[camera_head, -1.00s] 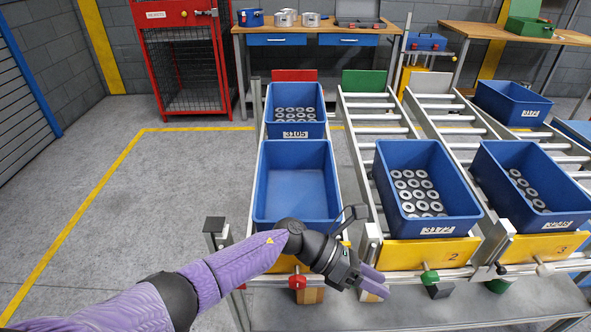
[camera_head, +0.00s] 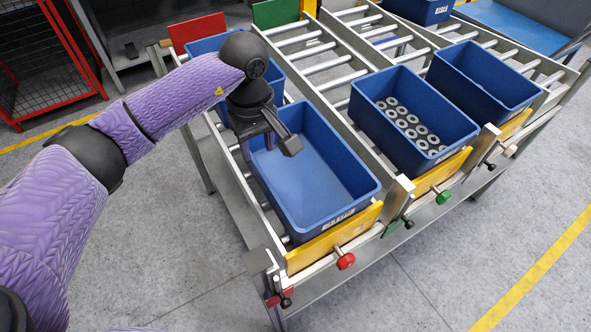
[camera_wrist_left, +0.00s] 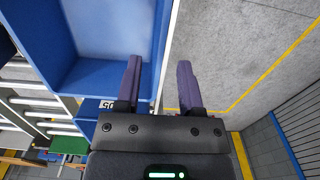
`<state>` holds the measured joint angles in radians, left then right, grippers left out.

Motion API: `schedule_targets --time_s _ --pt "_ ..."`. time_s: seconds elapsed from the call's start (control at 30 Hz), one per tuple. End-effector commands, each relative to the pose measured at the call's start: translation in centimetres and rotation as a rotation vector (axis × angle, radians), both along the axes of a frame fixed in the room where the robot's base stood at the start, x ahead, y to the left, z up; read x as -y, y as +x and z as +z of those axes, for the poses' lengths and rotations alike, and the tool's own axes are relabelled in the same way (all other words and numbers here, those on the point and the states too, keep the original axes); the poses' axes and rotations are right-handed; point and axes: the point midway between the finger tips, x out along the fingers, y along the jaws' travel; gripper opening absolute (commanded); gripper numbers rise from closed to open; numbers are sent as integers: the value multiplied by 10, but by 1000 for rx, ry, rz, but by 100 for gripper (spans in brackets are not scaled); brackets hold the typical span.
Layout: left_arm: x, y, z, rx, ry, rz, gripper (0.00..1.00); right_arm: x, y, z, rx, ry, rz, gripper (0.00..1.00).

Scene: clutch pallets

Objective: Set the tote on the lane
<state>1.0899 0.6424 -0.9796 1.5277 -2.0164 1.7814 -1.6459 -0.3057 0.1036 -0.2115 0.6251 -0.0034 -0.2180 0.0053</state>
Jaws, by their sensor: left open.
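An empty blue tote (camera_head: 316,185) sits at the front end of the leftmost roller lane (camera_head: 240,180), against a yellow end stop. My left gripper (camera_head: 268,148) is over the left side wall of this tote, near its back corner. In the left wrist view the two fingers (camera_wrist_left: 160,85) are apart, with a blue tote wall (camera_wrist_left: 162,60) running between them in the picture. I cannot tell whether the fingertips reach below the rim. Another blue tote (camera_head: 205,48) stands behind on the same lane, partly hidden by my arm. My right gripper is not in view.
A blue tote with grey rings (camera_head: 413,118) stands on the middle lane, and another blue tote (camera_head: 485,82) on the lane right of it. Yellow end stops (camera_head: 335,238) close the lane fronts. Bare rollers (camera_head: 310,50) show behind the middle tote.

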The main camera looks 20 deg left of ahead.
Motion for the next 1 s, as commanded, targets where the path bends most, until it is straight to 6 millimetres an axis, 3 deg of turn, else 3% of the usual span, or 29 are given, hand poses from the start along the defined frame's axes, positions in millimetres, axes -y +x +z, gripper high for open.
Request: schedule_targets --time_s 0.1,0.3,0.57,0.8,1.0 --pt "2 -3 -30 -7 -1 2 48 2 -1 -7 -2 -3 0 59" --pt "6 -7 -68 -4 -3 3 48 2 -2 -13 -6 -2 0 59" --pt "6 -6 -72 -1 -3 3 48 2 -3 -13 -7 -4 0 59" --pt "6 -6 -72 -2 -4 3 0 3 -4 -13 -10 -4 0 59" --pt "6 -6 -72 -2 -4 3 0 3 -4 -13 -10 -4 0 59"
